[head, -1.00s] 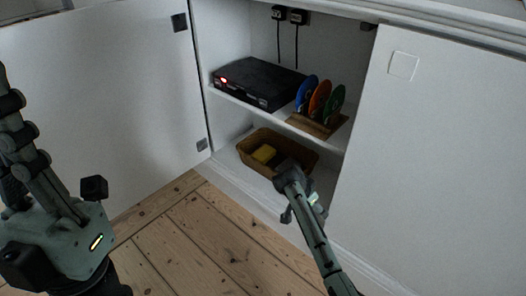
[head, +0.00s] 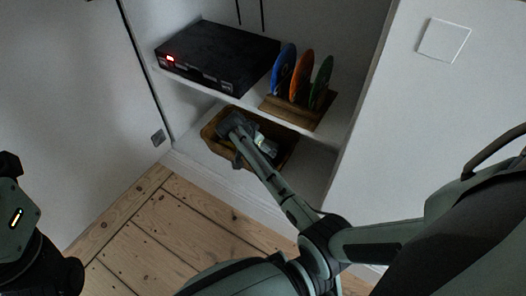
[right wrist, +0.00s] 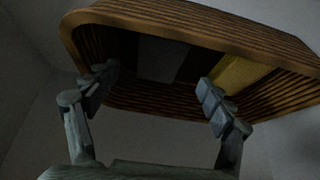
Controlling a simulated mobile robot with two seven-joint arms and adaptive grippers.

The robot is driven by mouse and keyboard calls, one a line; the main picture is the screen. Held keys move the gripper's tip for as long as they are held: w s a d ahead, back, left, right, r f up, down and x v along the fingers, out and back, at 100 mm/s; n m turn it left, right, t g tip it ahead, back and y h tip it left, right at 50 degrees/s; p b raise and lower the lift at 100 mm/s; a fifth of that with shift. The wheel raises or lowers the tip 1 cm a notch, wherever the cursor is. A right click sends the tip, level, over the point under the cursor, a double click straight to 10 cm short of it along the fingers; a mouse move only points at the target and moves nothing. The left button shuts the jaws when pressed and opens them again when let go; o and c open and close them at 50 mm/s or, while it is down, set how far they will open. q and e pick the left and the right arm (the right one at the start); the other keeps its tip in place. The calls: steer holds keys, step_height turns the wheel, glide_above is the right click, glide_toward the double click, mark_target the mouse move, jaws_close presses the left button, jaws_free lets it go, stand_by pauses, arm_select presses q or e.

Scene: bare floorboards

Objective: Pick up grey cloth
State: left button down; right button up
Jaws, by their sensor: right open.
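A brown ribbed basket (head: 289,152) stands on the lower cupboard shelf; its rim and walls also show in the right wrist view (right wrist: 190,30). Inside it, in the right wrist view, lie a dim flat grey patch that looks like the grey cloth (right wrist: 161,58) and a yellow item (right wrist: 236,73). My right gripper (right wrist: 155,84) is open and empty, its fingers spread at the basket with the grey patch between and beyond them. In the head view my right gripper (head: 237,132) is over the basket and hides much of its contents. Only part of my left arm shows at the left edge.
Above the basket, a shelf carries a black device (head: 215,58) with a red light and a wooden rack (head: 297,108) holding blue, orange and green discs. A cupboard door (head: 75,110) stands at the left, a white panel at the right. Bare floorboards (head: 165,235) lie in front.

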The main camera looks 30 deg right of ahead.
steer(key=shift+b+x, duration=1.2)
steer(key=shift+x, duration=1.55)
steer(key=shift+d+f, duration=0.1)
steer(key=shift+f, duration=0.05)
steer(key=c, duration=1.2)
